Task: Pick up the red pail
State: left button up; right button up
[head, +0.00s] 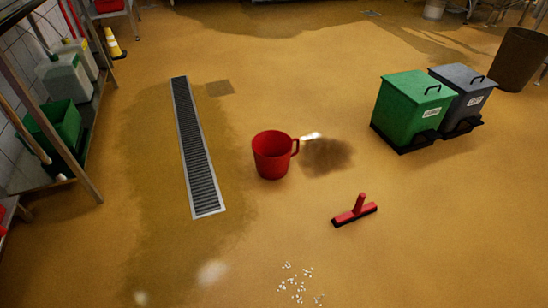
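The red pail (271,156) stands upright on the tan floor near the middle of the head view. It has a round open top and a loop handle on its right side. Nothing touches it. It stands to the right of a floor drain. Neither of my grippers shows in the head view.
A long metal drain grate (196,150) lies left of the pail. A red squeegee head (356,211) and white crumbs (298,284) lie in front. A green bin (408,112) and a grey bin (465,100) stand right. A metal rack (90,130) lines the left wall.

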aim_at(272, 150)
jog(key=i+j+z, duration=0.15)
jog(key=i, duration=0.4)
jog(key=i+j+z, duration=0.15)
jog(key=i+j, duration=0.15)
jog(key=i, duration=0.2)
